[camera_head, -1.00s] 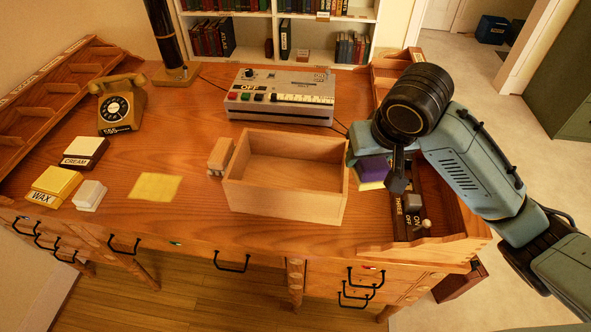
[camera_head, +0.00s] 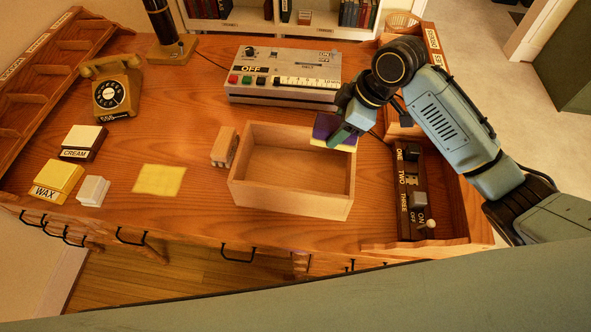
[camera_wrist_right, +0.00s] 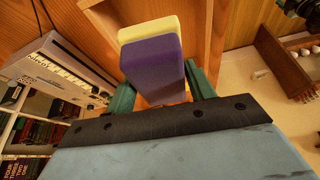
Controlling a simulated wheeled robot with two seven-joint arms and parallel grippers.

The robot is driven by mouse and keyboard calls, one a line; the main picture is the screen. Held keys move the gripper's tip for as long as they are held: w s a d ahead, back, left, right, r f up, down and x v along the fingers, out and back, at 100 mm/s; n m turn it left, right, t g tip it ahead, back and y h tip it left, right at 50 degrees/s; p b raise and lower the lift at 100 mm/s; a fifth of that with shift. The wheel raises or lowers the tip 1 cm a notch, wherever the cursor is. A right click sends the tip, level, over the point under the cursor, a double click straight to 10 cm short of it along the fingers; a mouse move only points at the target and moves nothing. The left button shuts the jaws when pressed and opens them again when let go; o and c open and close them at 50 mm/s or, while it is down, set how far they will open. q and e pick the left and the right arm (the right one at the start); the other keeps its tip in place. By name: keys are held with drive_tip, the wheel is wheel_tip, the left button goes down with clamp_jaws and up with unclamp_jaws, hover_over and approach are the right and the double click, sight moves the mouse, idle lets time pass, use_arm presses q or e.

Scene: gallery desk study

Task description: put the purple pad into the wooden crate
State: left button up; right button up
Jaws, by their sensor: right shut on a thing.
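The purple pad (camera_head: 325,124) has a pale yellow layer on one face. My right gripper (camera_head: 343,136) is shut on it and holds it at the far right corner of the wooden crate. In the right wrist view the purple pad (camera_wrist_right: 153,62) sits between the green fingers of the right gripper (camera_wrist_right: 160,95). The wooden crate (camera_head: 285,197) stands on the desk, open at the top, and its visible inside is empty. The gripper hides part of the crate's far right rim. I cannot tell the pad's exact height above the rim. My left gripper is not in view.
A grey machine (camera_head: 283,77) stands behind the crate. A switch panel (camera_head: 410,190) lies to its right. A wooden block (camera_head: 224,147) stands close to its left wall. A yellow sheet (camera_head: 160,179), WAX block (camera_head: 58,183), CREAM block (camera_head: 83,142) and telephone (camera_head: 117,88) are further left.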

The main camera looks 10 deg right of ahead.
wheel_tip(320, 180, down, 3)
drive_tip(key=shift+a+r+n, duration=0.15)
drive_tip(key=shift+r+n, duration=0.05)
drive_tip(key=shift+n, duration=0.3)
drive_tip(key=b, duration=0.1)
hover_over(320, 179)
drive_tip(key=d, duration=0.2)
drive_tip(key=f, duration=1)
drive_tip(key=shift+s+a+f, duration=0.1)
drive_tip(key=shift+s+f, duration=0.2)
drive_tip(key=shift+f, duration=0.05)
wheel_tip(320, 179, down, 5)
drive_tip(key=shift+r+b, duration=0.1)
drive_tip(key=shift+b, duration=0.3)
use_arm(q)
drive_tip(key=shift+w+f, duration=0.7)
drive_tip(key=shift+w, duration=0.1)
use_arm(e)
drive_tip(key=o, duration=0.9)
